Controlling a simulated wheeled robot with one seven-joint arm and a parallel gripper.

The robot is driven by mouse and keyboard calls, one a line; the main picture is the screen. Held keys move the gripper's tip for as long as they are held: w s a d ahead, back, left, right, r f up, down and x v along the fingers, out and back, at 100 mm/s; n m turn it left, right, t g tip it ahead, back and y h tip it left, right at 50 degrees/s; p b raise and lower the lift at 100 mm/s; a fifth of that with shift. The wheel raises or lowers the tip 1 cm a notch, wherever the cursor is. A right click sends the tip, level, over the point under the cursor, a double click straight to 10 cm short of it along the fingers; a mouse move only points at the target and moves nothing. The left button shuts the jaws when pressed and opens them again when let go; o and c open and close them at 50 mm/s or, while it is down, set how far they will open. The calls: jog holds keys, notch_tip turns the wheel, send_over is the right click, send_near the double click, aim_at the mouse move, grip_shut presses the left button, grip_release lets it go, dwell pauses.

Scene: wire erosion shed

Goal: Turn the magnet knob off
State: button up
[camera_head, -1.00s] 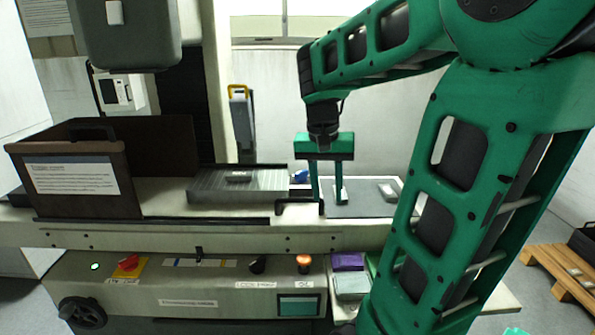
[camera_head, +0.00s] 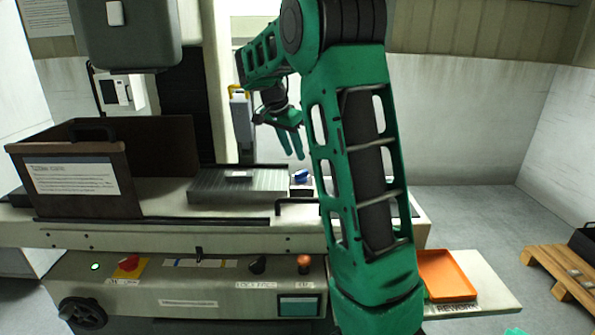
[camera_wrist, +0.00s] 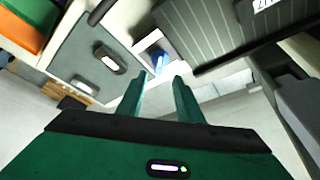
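The blue knob (camera_head: 301,177) sits on a small white block at the right end of the ribbed grey chuck plate (camera_head: 210,184). In the wrist view the knob (camera_wrist: 160,63) shows just beyond my fingertips, with the chuck plate (camera_wrist: 205,30) up and to the right. My gripper (camera_head: 293,157) is tilted, just above and behind the knob in the head view. In the wrist view my gripper (camera_wrist: 160,76) is open, its two green fingers apart with nothing between them. I cannot tell whether a fingertip touches the knob.
A dark part (camera_head: 240,174) lies on the chuck plate. A brown box (camera_head: 75,187) stands at left. An orange tray (camera_head: 446,275) is at lower right.

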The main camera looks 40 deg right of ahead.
aim_at(301, 171)
jog(key=x, duration=0.8)
jog(key=shift+f, duration=0.15)
jog(key=shift+c, duration=0.4)
grip_shut()
